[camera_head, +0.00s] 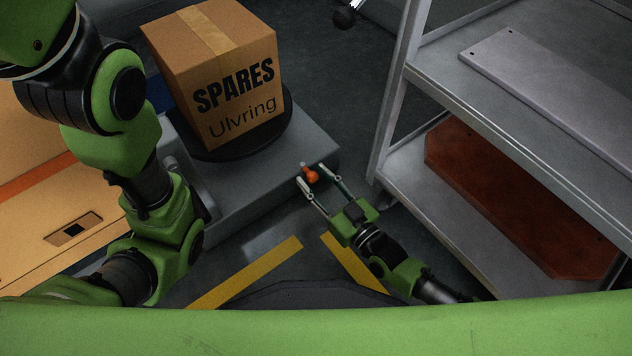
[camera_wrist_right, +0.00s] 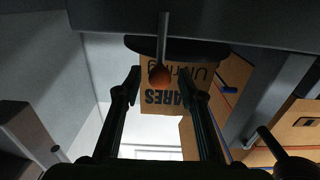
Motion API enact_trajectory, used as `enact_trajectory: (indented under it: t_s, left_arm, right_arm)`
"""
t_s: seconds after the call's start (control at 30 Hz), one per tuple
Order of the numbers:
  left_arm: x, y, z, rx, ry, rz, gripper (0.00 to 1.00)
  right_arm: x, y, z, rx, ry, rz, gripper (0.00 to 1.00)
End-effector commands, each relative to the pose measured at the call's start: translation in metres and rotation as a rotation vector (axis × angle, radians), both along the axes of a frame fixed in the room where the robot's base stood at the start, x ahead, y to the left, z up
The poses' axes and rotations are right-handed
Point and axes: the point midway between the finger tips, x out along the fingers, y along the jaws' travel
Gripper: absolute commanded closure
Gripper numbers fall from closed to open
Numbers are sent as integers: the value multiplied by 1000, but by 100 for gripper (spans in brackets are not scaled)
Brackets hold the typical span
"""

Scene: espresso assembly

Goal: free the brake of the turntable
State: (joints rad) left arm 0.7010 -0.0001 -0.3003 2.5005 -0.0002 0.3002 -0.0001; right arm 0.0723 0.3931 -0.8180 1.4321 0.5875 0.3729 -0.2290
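The turntable (camera_head: 210,152) is a dark round disc on a grey plinth (camera_head: 262,192), with a cardboard box on it. The brake lever has an orange-red knob (camera_head: 311,177) at the plinth's front right edge. In the right wrist view the knob (camera_wrist_right: 159,76) hangs on a thin grey stem (camera_wrist_right: 163,38). My right gripper (camera_head: 314,176) is open, its fingertips on either side of the knob. In the right wrist view, gaps show between the knob and both fingers (camera_wrist_right: 160,85). My left arm is at the left; its gripper is not in view.
The box (camera_head: 215,65) is marked "SPARES Ulvring". A grey metal shelf unit (camera_head: 395,110) stands close to the right, with a red-brown board (camera_head: 510,205) on its lower shelf. Yellow floor stripes (camera_head: 245,272) lie in front. Orange-tan cases (camera_head: 40,235) stand at the left.

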Motion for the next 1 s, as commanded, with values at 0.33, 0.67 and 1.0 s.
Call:
enact_trajectory:
  t_s: [0.33,0.67,1.0]
  left_arm:
    - [0,0,0,1,0,0,60]
    - [0,0,0,1,0,0,60]
    - [0,0,1,0,1,0,60]
  right_arm:
    - [1,0,0,-1,1,0,84]
    - [1,-1,0,8,7,0,100]
    - [9,-11,-2,134,98,0,100]
